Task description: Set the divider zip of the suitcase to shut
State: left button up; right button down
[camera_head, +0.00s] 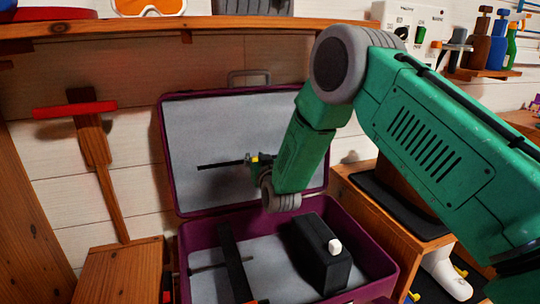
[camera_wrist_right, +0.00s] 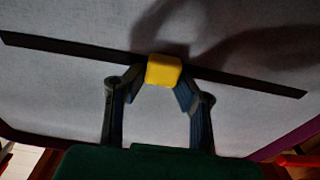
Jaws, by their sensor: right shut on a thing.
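The purple suitcase (camera_head: 168,150) stands open, its lid upright with a pale grey lining. The divider zip is a dark track (camera_head: 215,165) running across the lid lining; it also crosses the right wrist view (camera_wrist_right: 60,47) at a slant. Its yellow slider (camera_wrist_right: 163,70) sits near the middle of the track seen in the wrist view. My right gripper (camera_head: 256,164) is at the lid, its two fingers closed on either side of the yellow slider. In the head view my right arm hides part of the lid and whatever track lies behind it. My left gripper is not in view.
A black box with a white knob (camera_head: 318,262) and a dark strap (camera_head: 232,262) lie in the suitcase base. A wooden stand (camera_head: 365,215) is right of the suitcase. A wooden shelf (camera_head: 225,23) runs above the lid. A red-topped wooden tool (camera_head: 95,140) leans at left.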

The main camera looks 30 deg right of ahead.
jog(key=p, duration=0.1)
send_near(201, 159)
jog(key=x, duration=0.5)
jog(key=shift+w+d+f, duration=0.15)
jog(key=shift+d+f, duration=0.1)
jog(key=shift+d, duration=0.05)
jog(key=c, duration=1.4)
grip_release()
jog(key=shift+o, duration=0.6)
jog(key=shift+w+a+r, duration=0.1)
jog(key=shift+r, duration=0.05)
jog(key=v, duration=1.2)
